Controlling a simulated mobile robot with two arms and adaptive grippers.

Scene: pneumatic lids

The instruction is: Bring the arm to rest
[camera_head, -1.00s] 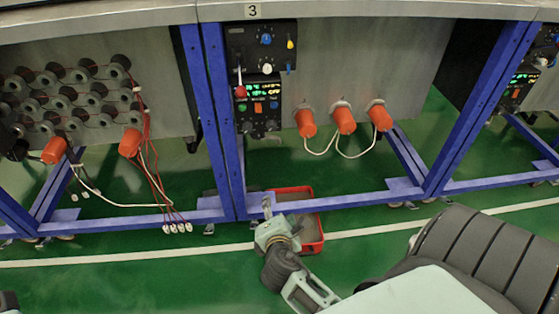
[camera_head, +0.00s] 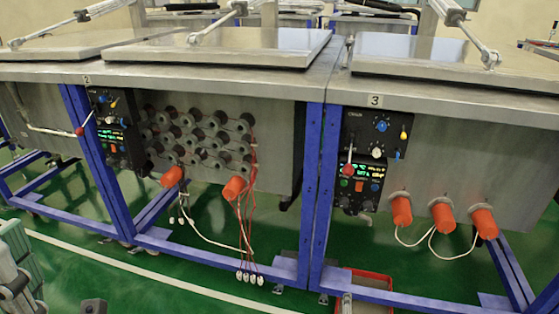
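Part of a pale grey-green arm of mine shows at the lower left edge. A dark piece (camera_head: 94,306) at the bottom edge near it seems to be the tip of my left gripper; whether it is open or shut does not show. A slim grey tip (camera_head: 346,303) at the bottom edge, in front of the red bin (camera_head: 372,274), seems to belong to my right gripper. The rest of that arm is below the picture, and its opening cannot be told. Nothing held is visible.
Steel-topped benches on blue frames (camera_head: 313,190) stand ahead, with flat metal lids (camera_head: 215,45) on top and rods above. Control panels (camera_head: 368,160) marked 2 and 3, orange plugs (camera_head: 442,216) and red cables (camera_head: 250,195) are on their fronts. Green floor (camera_head: 150,295) lies in front.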

